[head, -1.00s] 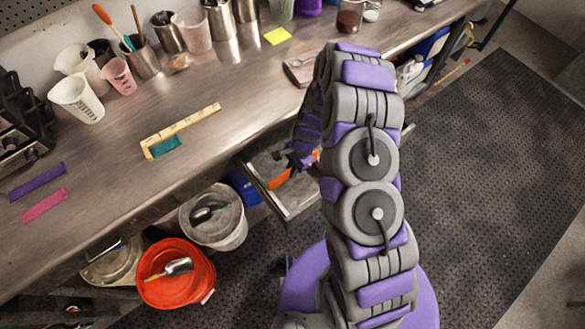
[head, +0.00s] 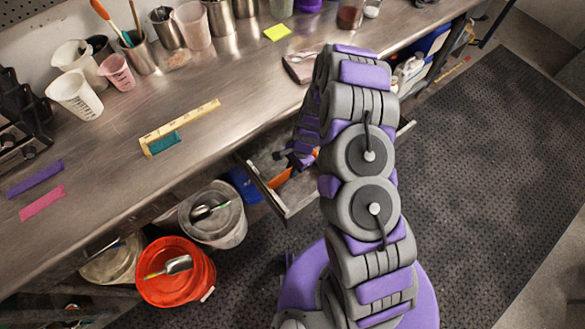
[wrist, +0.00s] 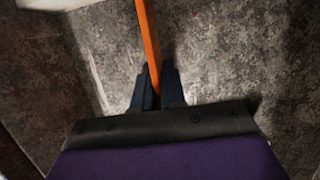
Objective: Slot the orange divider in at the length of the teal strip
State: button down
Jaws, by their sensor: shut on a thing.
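The orange divider (head: 280,179) is in my gripper (head: 296,163), inside the open drawer (head: 290,208) under the bench. In the wrist view the orange divider (wrist: 148,42) stands edge-on between the two dark fingers of my gripper (wrist: 157,88), which are shut on it. It runs up and away from the fingers over the drawer's mottled grey floor (wrist: 225,50). Whether its lower edge sits in a slot I cannot tell. The teal strip (head: 164,144) lies on the bench along a yellow folding ruler (head: 180,126), near the ruler's left end. My arm hides the drawer's right part.
Purple (head: 35,179) and pink (head: 42,203) strips lie on the bench at left. A red bucket (head: 205,268) and a grey bucket (head: 238,232) stand on the floor left of the drawer. Cups line the bench's back.

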jog(key=shift+f, duration=0.3)
jog(key=c, duration=1.1)
grip_release()
jog(key=shift+r, duration=0.1)
jog(key=shift+p+v, duration=1.55)
jog(key=shift+v, duration=7)
